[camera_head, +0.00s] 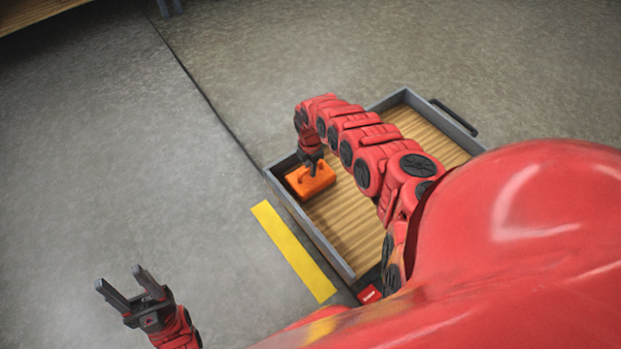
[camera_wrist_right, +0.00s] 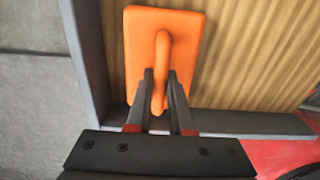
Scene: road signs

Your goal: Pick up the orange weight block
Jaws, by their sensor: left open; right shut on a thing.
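The orange weight block (camera_head: 313,181) is in the left corner of a wood-floored tray with grey walls (camera_head: 324,246). In the right wrist view the block (camera_wrist_right: 186,38) is a flat orange slab with a raised loop handle on top. My right gripper (camera_wrist_right: 163,88) is shut on the handle, one finger on each side of it. In the head view my right gripper (camera_head: 311,165) comes down onto the block from above. I cannot tell whether the block touches the tray floor. My left gripper (camera_head: 132,283) is open and empty above the grey floor at lower left.
The tray wall (camera_wrist_right: 88,65) is close to the block's left side in the wrist view. A yellow stripe (camera_head: 292,251) lies on the floor beside the tray. A black handle (camera_head: 454,117) is on the tray's far side. The floor at left is clear.

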